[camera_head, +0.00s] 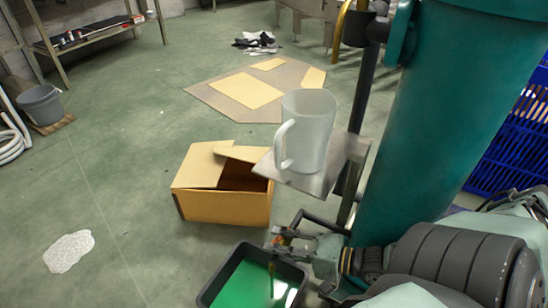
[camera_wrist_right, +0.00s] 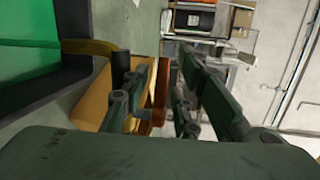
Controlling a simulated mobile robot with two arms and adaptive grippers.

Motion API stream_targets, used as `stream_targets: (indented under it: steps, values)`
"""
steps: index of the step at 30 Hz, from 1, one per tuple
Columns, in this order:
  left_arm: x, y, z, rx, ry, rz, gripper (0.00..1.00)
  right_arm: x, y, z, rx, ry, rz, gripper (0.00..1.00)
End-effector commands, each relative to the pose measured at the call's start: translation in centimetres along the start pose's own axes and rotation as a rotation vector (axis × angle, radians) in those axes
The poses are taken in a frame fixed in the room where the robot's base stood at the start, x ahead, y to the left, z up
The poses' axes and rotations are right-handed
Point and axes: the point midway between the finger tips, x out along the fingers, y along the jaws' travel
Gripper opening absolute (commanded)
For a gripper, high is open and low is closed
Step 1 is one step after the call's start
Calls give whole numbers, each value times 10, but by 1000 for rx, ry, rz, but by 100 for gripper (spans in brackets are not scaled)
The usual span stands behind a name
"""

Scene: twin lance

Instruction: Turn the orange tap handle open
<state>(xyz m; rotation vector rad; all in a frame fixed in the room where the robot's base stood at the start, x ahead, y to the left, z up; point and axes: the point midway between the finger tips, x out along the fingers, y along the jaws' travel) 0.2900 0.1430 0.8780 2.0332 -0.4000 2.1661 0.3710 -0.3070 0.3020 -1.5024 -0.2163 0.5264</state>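The orange tap handle (camera_wrist_right: 160,95) shows in the right wrist view as a small upright orange piece between my right gripper's fingers. My right gripper (camera_wrist_right: 166,68) is open there, with a finger on each side of the handle; I cannot tell whether either touches it. A brass-coloured pipe (camera_wrist_right: 88,47) with a dark end lies just beyond, at the left. In the head view my right gripper (camera_head: 288,243) is small, beside the teal tank (camera_head: 430,120) and above the tray's far edge; orange bits show at its tips. My left gripper is not in view.
A black tray (camera_head: 208,292) with green liquid is below the gripper. A pale mug (camera_head: 310,115) stands on a small platform (camera_head: 330,180) above it. An open cardboard box (camera_head: 225,208) lies behind. A blue crate (camera_head: 515,145) is at right. The left floor is mostly clear.

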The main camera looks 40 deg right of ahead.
Motion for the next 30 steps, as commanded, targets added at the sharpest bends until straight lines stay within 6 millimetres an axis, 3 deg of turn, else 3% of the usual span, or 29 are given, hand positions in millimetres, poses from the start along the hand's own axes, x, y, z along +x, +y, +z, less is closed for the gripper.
stream_targets:
  steps: [12,25,30]
  values:
    - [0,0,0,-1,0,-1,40,-53,1,0,0,-1,4,28]
    - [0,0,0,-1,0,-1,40,-61,0,0,0,-1,0,28]
    - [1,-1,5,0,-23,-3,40,-57,-2,0,-25,0,11,14]
